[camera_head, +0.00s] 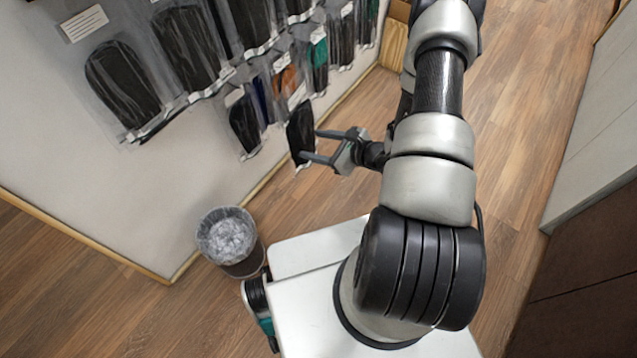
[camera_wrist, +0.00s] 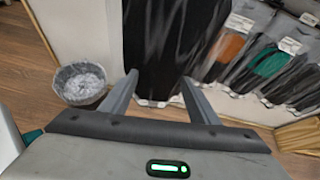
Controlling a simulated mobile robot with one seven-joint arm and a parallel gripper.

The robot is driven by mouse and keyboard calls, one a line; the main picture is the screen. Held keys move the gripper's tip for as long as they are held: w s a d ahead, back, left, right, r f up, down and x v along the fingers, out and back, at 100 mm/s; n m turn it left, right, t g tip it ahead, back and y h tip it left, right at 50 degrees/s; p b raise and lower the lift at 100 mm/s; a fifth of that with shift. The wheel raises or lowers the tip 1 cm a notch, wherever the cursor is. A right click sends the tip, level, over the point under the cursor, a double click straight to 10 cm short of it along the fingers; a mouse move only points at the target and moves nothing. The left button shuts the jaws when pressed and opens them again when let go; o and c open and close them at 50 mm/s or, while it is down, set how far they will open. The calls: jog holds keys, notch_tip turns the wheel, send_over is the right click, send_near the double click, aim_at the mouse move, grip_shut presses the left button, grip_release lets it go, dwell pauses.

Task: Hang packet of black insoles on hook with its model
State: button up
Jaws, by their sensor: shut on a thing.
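My gripper (camera_head: 318,146) is at the wall display in the head view, its fingers pointing left. It is shut on a packet of black insoles (camera_head: 299,131), which hangs upright between or just beyond the fingertips. In the wrist view the packet (camera_wrist: 170,45) fills the space ahead of and between the fingers of my gripper (camera_wrist: 160,86), and its top edge is out of frame. Several packets of black insoles hang on the wall, among them a smaller one (camera_head: 245,122) just left of the held packet. The hooks themselves are too small or hidden to make out.
Larger packets of black insoles (camera_head: 122,85) hang higher on the wall. An orange packet (camera_head: 286,80) and a teal one (camera_head: 319,62) hang nearby. A waste bin (camera_head: 238,262) stands on the floor by the wall corner. The wooden floor (camera_head: 520,110) right of my arm is clear.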

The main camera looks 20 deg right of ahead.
notch_tip(320, 180, down, 12)
jog(key=s+m+h+b, duration=0.1)
jog(key=b, duration=0.3)
jog(key=w+a+b, duration=0.1)
jog(key=w+a, duration=0.3)
jog(key=w, duration=0.2)
jog(key=shift+w+a+f, duration=0.15)
jog(key=shift+a, duration=0.15)
